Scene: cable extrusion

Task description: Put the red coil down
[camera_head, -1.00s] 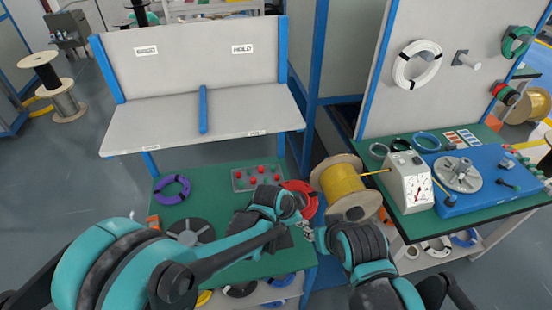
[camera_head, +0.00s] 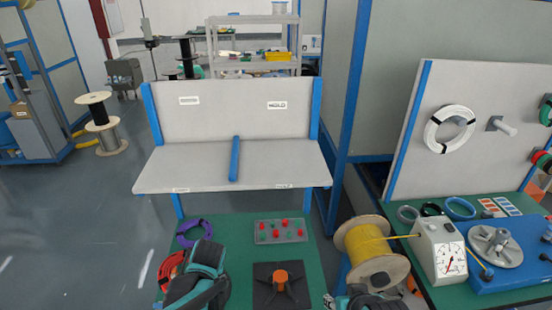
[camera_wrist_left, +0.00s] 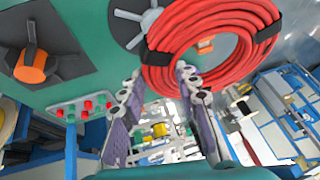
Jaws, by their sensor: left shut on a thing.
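The red coil (camera_head: 171,268) is a thick ring of red cable with dark ties, at the front left of the green bench (camera_head: 225,272), in the head view partly hidden by my left arm. In the left wrist view the red coil (camera_wrist_left: 268,45) fills the upper middle. My left gripper (camera_wrist_left: 162,82) is shut on its near edge. I cannot tell whether the coil touches the bench. My right arm (camera_head: 368,300) shows at the bottom edge of the head view; its fingers are not clear.
A purple coil (camera_head: 194,247) lies just behind the red coil. A black base with an orange knob (camera_head: 281,276) and a grey tray of red and green buttons (camera_head: 280,231) are to the right. A pale shelf (camera_head: 190,170) rises behind.

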